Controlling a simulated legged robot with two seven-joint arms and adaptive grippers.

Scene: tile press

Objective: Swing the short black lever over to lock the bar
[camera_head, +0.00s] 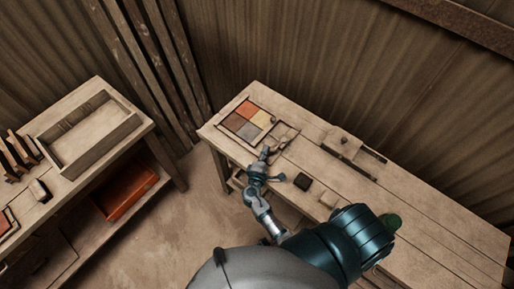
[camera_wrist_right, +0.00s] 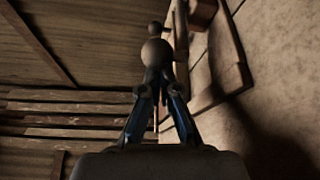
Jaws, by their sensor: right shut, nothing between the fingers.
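My right gripper (camera_head: 267,154) is over the left part of the workbench, beside a small wooden frame (camera_head: 291,130). In the right wrist view its fingers (camera_wrist_right: 158,82) are shut with nothing between them. A dark round knob (camera_wrist_right: 157,52) shows right at the fingertips, with a smaller knob (camera_wrist_right: 156,28) beyond it. I cannot tell whether the fingers touch the knob, nor whether it belongs to the black lever. The lever and the bar are too small to make out surely in the head view. My left gripper is not in view.
A tray of coloured tiles (camera_head: 248,121) lies left of the frame. A wooden fixture (camera_head: 345,146) stands behind. A second bench with an open wooden box (camera_head: 127,126) is at left.

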